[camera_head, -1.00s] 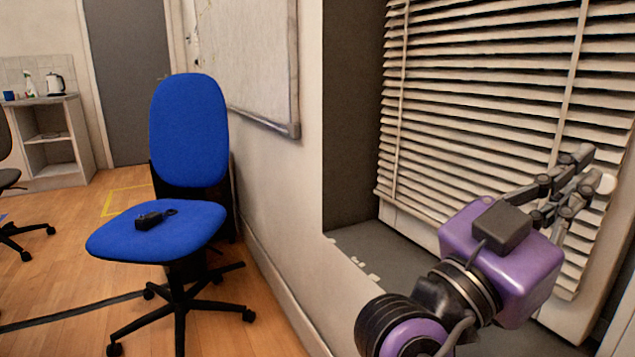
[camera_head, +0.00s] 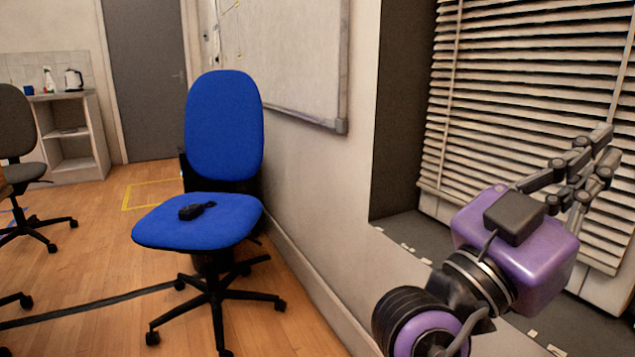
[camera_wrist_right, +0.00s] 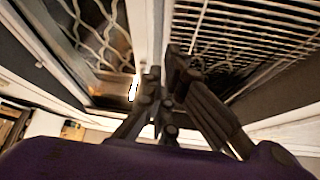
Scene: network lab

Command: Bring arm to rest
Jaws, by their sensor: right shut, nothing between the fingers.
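My right gripper (camera_head: 608,150) is raised at the right of the head view, in front of the window blinds (camera_head: 535,110). Its fingers are shut with nothing between them. They also show in the right wrist view (camera_wrist_right: 168,85), close together over a blurred background of slats and a pale frame. My purple wrist is below the fingers in the head view. My left gripper is not in either view.
A blue swivel chair (camera_head: 224,125) with a small black object (camera_head: 197,210) on its seat stands in the middle. A window sill (camera_head: 415,240) lies below my right arm. A dark chair (camera_head: 17,125) and a shelf unit (camera_head: 72,140) are at left. Wooden floor (camera_head: 100,260) is open between the chairs.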

